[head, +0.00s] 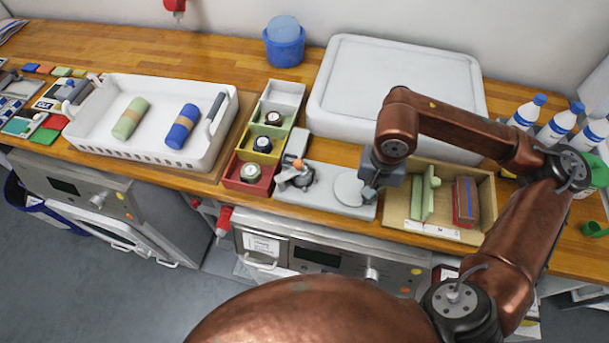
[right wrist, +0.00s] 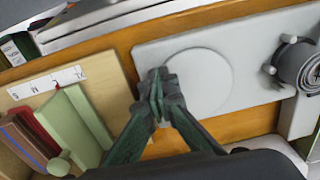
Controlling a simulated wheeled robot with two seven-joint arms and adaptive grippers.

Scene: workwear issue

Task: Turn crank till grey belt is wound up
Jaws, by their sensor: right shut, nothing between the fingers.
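A light grey winding board (head: 323,199) lies on the bench with a flat round disc (head: 348,188) at its right end. At its left end the dark grey belt (head: 302,181) sits coiled around a small post. It also shows as a roll at the right edge of the right wrist view (right wrist: 301,68), with small light pegs (right wrist: 269,70) beside it. I cannot tell which part is the crank. My right gripper (head: 368,190) is shut and empty at the disc's right edge, apart from the belt; its fingertips meet in the right wrist view (right wrist: 158,92). My left gripper is out of view.
A wooden box (head: 480,238) with green and red items stands right of the board. Colored bins (head: 243,187) with coiled items stand left, then a white basket (head: 212,153) with green and blue rolls. A large white lidded container (head: 400,62) stands behind; bottles (head: 553,129) are far right.

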